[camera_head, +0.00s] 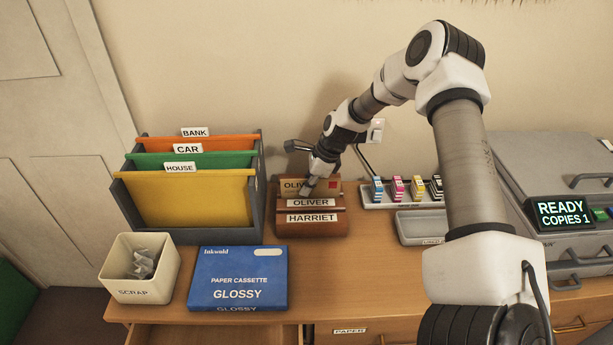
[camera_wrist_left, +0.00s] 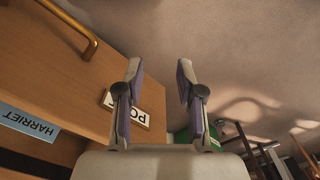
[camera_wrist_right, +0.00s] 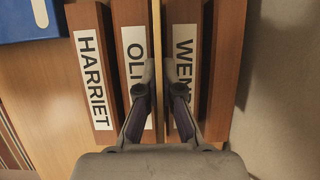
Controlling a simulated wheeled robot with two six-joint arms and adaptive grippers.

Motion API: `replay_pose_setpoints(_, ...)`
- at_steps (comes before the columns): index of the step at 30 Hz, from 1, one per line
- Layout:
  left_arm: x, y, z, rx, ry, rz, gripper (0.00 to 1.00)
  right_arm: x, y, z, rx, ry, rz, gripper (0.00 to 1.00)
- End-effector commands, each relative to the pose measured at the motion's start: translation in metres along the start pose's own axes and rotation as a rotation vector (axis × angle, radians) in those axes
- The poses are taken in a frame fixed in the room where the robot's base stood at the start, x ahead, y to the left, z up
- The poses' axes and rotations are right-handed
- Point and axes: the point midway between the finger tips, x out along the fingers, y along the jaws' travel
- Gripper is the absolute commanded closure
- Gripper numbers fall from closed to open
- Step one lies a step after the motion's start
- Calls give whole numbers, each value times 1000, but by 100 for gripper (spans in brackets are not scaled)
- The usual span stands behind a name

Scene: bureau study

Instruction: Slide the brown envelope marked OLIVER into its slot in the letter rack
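The brown wooden letter rack (camera_head: 312,231) stands on the desk, with OLIVER and HARRIET labels facing me. The brown envelope (camera_head: 322,185) with a red stamp stands upright behind the OLIVER divider, its upper part showing above it. In the right wrist view the envelope (camera_wrist_right: 157,35) is a thin edge between the OLIVER divider (camera_wrist_right: 131,15) and a divider marked WEN. My right gripper (camera_wrist_right: 157,78) has its fingers closed on both faces of the envelope; the lower edge is hidden. My left gripper (camera_wrist_left: 158,75) is open and empty, in front of the desk drawers.
A grey file holder (camera_head: 188,236) stands left of the rack. A blue paper box (camera_head: 238,278) and scrap bin (camera_head: 141,285) are in front. Ink cartridges in a tray (camera_head: 370,198), an empty tray (camera_head: 420,228) and a printer (camera_head: 560,165) stand right.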

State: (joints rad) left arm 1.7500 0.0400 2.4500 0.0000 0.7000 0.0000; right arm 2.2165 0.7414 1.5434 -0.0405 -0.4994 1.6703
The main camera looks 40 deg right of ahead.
Motion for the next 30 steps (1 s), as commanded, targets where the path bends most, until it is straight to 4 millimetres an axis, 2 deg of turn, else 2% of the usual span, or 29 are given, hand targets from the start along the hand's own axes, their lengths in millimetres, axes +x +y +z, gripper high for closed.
replay_pose_setpoints(3,0,0,0,0,0,0,63,0,0,0,0,0,0,100)
replay_pose_setpoints(5,0,0,0,0,0,0,63,0,0,0,0,0,0,82)
replay_pose_setpoints(6,0,0,0,0,0,0,63,0,0,0,0,0,0,68)
replay_pose_setpoints(7,0,0,0,0,0,0,63,0,0,0,0,0,0,65)
replay_pose_setpoints(15,0,0,0,0,0,0,63,-1,0,0,0,0,0,65)
replay_pose_setpoints(19,0,0,0,0,0,0,63,-11,0,1,0,-4,-1,65)
replay_pose_setpoints(23,0,0,0,0,0,0,63,-38,-1,2,-1,-7,-4,65)
replay_pose_setpoints(30,0,0,0,0,0,0,63,-98,-1,1,-1,-6,-3,65)
